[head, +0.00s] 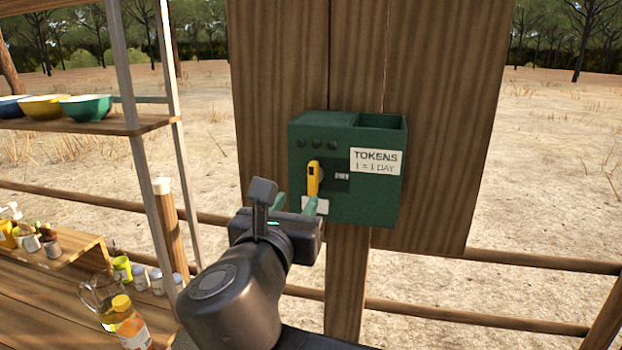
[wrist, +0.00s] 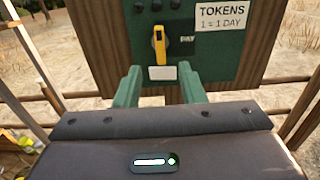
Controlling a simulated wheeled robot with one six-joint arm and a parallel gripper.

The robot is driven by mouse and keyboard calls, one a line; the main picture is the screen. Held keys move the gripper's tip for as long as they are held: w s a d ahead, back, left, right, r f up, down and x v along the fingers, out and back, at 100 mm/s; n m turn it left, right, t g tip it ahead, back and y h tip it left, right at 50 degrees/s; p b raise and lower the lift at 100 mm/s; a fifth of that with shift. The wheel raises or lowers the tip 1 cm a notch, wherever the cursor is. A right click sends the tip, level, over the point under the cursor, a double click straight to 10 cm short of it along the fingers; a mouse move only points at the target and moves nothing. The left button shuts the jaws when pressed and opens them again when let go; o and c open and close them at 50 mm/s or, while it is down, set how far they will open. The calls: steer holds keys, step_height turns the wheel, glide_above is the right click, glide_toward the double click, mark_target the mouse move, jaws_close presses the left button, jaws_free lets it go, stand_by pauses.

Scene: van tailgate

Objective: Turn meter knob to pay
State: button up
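The meter is a green box (head: 350,205) fixed to a wooden board, with a white label reading "TOKENS 1 = 1 DAY" (head: 376,161). Its yellow knob (head: 314,178) stands upright on the left of the front face; it also shows in the wrist view (wrist: 159,46). A small "PAY" mark (wrist: 187,39) is to the right of the knob. My gripper (head: 297,205) is in front of the box, below the knob. In the wrist view its two green fingers (wrist: 160,88) are spread apart with nothing between them. The fingers look apart from the knob.
Bottles and jars (head: 130,325) sit on the wooden counter at the lower left. A wooden rail (head: 470,317) runs behind the board. The space right of the meter is clear.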

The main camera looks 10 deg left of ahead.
mark_target(311, 178)
steer(key=shift+w+d+b, duration=0.15)
steer(key=shift+w+b, duration=0.2)
steer(key=shift+w, duration=5.05)
steer(key=shift+c, duration=0.5)
jaws_close()
